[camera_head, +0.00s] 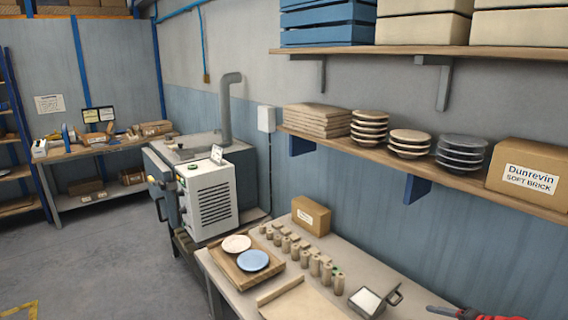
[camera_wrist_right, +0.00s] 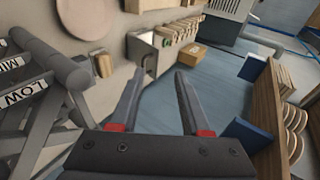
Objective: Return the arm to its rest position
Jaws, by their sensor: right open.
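My right gripper (camera_wrist_right: 160,78) shows in the right wrist view with its two dark fingers apart. No object is between them; behind them are a bench edge and a blue wall. At the bottom right corner of the head view, a red and dark grey part (camera_head: 462,312) is cut off by the frame edge; it may be part of my right arm. My left arm and left gripper are not in view.
The bench holds a wooden tray (camera_head: 233,270) with a cream plate (camera_head: 237,243) and a blue plate (camera_head: 253,261), several small cylinders (camera_head: 315,266) and a metal box (camera_head: 366,302). A wall shelf (camera_head: 345,152) carries stacked dishes. In the wrist view a labelled rack (camera_wrist_right: 50,85) stands at left.

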